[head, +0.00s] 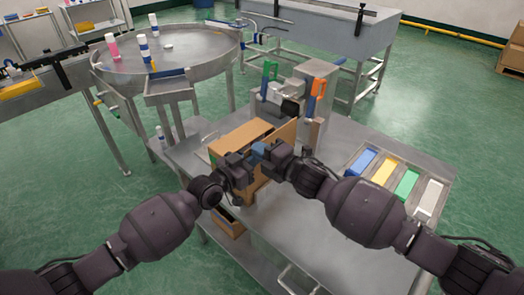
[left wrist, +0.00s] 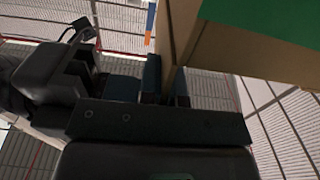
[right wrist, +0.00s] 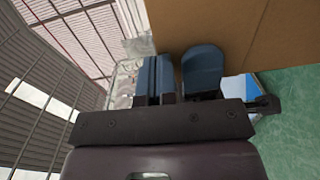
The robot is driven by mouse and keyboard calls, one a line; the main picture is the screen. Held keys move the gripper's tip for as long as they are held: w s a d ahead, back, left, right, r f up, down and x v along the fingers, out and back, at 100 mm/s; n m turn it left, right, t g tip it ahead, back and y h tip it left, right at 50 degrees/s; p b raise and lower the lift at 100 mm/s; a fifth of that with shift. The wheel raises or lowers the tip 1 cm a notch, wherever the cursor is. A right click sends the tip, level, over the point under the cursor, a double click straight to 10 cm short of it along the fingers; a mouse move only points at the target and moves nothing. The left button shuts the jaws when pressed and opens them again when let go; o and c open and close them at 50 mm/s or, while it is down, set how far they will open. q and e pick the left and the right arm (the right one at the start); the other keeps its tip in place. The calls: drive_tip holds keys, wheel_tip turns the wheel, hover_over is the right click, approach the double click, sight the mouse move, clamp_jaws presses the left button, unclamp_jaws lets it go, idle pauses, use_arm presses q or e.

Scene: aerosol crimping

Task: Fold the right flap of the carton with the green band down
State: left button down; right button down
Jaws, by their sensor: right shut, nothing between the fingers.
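The brown carton (head: 236,138) stands on the steel table in front of the crimping equipment. A brown panel (head: 286,132), apparently the right flap, sticks up on its right side. The carton's green band (left wrist: 275,18) shows in the left wrist view. My left gripper (head: 248,163) is at the carton's near side; a carton edge (left wrist: 176,35) comes down by its fingers, and whether they clamp it is unclear. My right gripper (head: 260,152) is shut and empty, close beside my left one, with brown cardboard (right wrist: 235,35) just beyond its fingers. The grippers hide the carton's near side.
A steel fixture with green (head: 269,76) and orange (head: 317,88) handles stands behind the carton. Blue, yellow, green and white bins (head: 407,184) lie at the table's right. A round table (head: 190,50) with bottles is at the back left. The table's front right is clear.

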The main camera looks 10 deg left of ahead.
use_arm(q)
drive_tip(key=shift+s+d, duration=0.15)
drive_tip(key=shift+d, duration=0.15)
use_arm(e)
drive_tip(key=shift+w+a+h, duration=0.3)
drive_tip(key=shift+a, duration=0.05)
use_arm(q)
drive_tip(key=c, duration=1.3)
unclamp_jaws()
drive_tip(key=shift+a, duration=0.2)
